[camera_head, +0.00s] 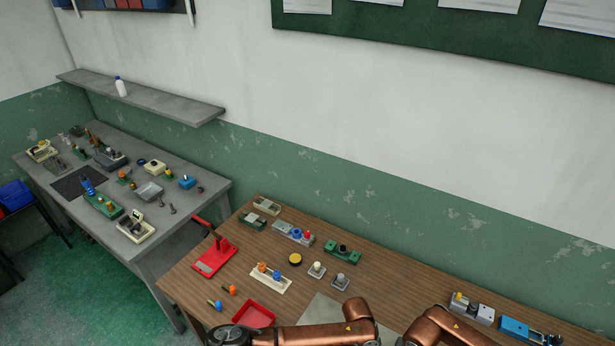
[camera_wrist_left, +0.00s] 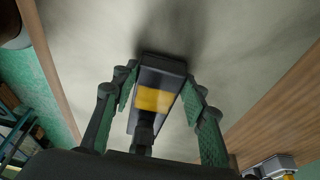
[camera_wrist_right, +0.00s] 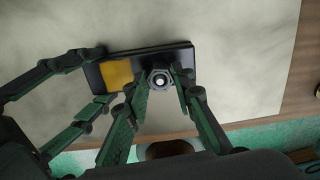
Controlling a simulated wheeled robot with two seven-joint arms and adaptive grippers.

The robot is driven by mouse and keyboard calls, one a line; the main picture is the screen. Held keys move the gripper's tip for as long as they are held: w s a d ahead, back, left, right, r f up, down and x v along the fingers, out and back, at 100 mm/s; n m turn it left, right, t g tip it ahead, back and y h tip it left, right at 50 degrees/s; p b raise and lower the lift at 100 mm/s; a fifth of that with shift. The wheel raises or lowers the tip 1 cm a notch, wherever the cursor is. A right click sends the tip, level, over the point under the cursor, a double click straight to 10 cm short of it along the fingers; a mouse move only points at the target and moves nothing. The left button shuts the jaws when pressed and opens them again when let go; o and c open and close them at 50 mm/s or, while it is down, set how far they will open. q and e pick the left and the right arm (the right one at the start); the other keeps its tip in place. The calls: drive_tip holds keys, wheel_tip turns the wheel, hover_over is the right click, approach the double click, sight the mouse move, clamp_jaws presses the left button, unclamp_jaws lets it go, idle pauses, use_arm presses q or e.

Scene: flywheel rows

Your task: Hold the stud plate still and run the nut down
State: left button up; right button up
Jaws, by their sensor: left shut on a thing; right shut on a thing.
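The stud plate is a dark block with a yellow patch (camera_wrist_left: 156,98), lying on a pale mat. My left gripper (camera_wrist_left: 160,82) is shut across it, one green-padded finger against each long side. In the right wrist view the plate (camera_wrist_right: 117,73) shows with the left gripper's fingers at its left part. A grey hex nut (camera_wrist_right: 160,79) with a bright stud tip in its middle sits at the plate's right part. My right gripper (camera_wrist_right: 158,88) is shut on the nut, a finger on either side. How far down the nut sits cannot be told. The head view shows only my arms, not the grippers.
The pale mat (camera_head: 318,309) lies on the wooden table (camera_head: 215,286). A red tray (camera_head: 254,314), a cream block with orange and blue knobs (camera_head: 271,278) and a red stand (camera_head: 215,258) are to the left. A blue block (camera_head: 515,328) is to the right.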

drive_tip(key=shift+m, duration=0.7)
drive_tip(key=m, duration=0.5)
drive_tip(key=o, duration=0.8)
drive_tip(key=shift+c, duration=0.2)
